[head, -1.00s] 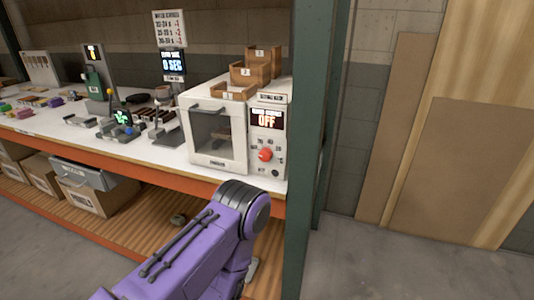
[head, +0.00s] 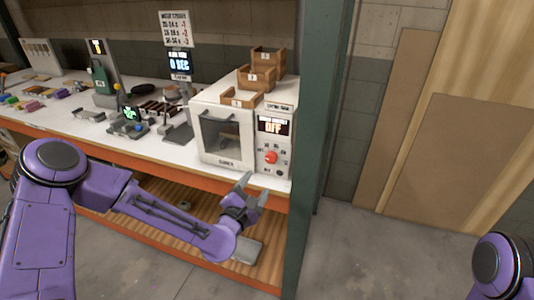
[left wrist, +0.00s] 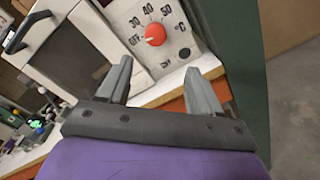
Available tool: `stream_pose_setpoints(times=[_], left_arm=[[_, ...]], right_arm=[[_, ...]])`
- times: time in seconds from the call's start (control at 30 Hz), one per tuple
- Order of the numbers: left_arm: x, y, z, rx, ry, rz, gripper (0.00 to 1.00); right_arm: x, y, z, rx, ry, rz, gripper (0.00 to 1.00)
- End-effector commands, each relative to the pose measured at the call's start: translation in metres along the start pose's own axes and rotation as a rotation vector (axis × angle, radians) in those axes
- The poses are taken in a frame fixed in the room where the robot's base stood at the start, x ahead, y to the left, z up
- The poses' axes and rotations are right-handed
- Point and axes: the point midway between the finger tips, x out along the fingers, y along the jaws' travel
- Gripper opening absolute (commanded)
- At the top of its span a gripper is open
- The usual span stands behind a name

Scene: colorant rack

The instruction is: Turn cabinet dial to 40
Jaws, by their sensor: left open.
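The white cabinet (head: 224,165) stands at the right end of the workbench. Its red dial (head: 270,157) is on the right-hand panel, below a display (head: 274,125) reading OFF. In the left wrist view the dial (left wrist: 155,34) shows close up, with marks for OFF, 30, 40 and 50 around it; its pointer appears turned towards OFF. My left gripper (head: 254,189) is open and empty, in front of and a little below the panel. In the left wrist view its two fingers (left wrist: 160,88) stand apart below the dial, not touching it. My right gripper is out of view.
Wooden trays (head: 257,78) are stacked on the cabinet. A green rack post (head: 318,130) rises just right of it. The orange shelf edge (head: 150,164) runs below the bench top (head: 60,112), where several tools stand. Open floor lies at the right.

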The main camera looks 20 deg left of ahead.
Motion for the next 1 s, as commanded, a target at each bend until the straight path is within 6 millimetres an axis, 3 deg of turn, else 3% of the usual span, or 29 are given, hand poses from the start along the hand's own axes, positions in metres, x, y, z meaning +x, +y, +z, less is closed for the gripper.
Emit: stream_pose_setpoints(times=[0.1,0.5,0.67,0.9,1.0], left_arm=[[0.013,0.011,0.007,-0.033,-0.017,0.025,0.65],[0.094,0.011,0.008,-0.028,-0.015,0.019,0.65],[0.106,0.009,0.006,-0.029,-0.015,0.018,0.65],[0.107,0.009,0.006,-0.029,-0.015,0.018,0.65],[0.107,0.009,0.006,-0.029,-0.015,0.018,0.32]], right_arm=[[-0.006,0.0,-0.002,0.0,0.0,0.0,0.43],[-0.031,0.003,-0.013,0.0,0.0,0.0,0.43],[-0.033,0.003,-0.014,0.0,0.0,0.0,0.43],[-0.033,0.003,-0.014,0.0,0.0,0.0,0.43],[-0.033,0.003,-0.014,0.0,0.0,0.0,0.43]])
